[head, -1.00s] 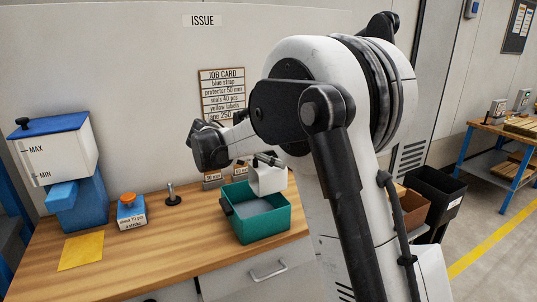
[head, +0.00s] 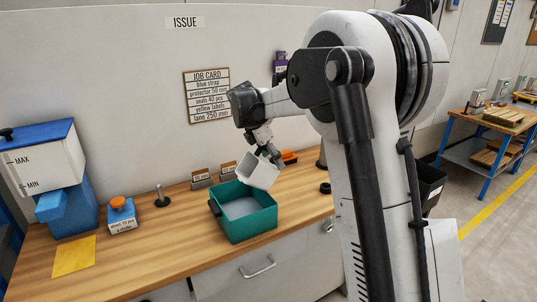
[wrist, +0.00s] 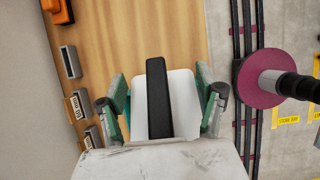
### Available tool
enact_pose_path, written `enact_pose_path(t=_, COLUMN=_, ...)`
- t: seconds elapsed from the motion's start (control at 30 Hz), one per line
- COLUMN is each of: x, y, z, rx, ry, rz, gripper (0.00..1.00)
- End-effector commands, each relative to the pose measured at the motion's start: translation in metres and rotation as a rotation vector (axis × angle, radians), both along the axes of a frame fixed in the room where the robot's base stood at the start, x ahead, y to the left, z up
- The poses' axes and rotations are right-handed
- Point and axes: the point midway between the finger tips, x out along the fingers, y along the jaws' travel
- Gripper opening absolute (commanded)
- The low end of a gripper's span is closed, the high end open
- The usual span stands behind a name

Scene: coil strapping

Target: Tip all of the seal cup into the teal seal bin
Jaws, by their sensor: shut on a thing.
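The white seal cup (head: 258,172) hangs tilted above the right rear part of the teal seal bin (head: 247,228). My gripper (head: 268,153) is shut on the cup from above. In the wrist view, the white cup (wrist: 181,92) lies between the green-padded fingers of my gripper (wrist: 162,98), with a dark bar across its middle. The bin stands on the wooden bench, and its inside shows a plain grey surface. The cup's contents and any falling seals cannot be made out.
A blue and white hopper (head: 45,160), an orange-topped box (head: 121,214), a black post (head: 161,197) and a yellow sheet (head: 74,257) are to the left. Small label stands (head: 201,178) are behind the bin. Bare bench lies around the bin.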

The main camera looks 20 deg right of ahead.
Motion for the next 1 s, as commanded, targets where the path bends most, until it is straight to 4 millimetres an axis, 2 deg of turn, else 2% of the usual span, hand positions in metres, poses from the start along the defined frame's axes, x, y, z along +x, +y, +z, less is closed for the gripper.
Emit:
enact_pose_path(t=0.1, x=0.001, y=-0.006, z=-0.002, rx=0.090, ry=0.013, rz=-0.002, gripper=0.13)
enact_pose_path(t=0.33, x=0.001, y=-0.007, z=-0.007, rx=0.171, ry=0.026, rz=0.000, gripper=0.13)
enact_pose_path(t=0.63, x=0.001, y=-0.008, z=-0.029, rx=0.455, ry=0.066, rz=-0.001, gripper=0.13)
enact_pose_path(t=0.87, x=0.000, y=-0.006, z=-0.035, rx=0.541, ry=0.079, rz=0.000, gripper=0.13)
enact_pose_path(t=1.0, x=0.000, y=-0.004, z=-0.045, rx=0.627, ry=0.091, rz=0.000, gripper=0.13)
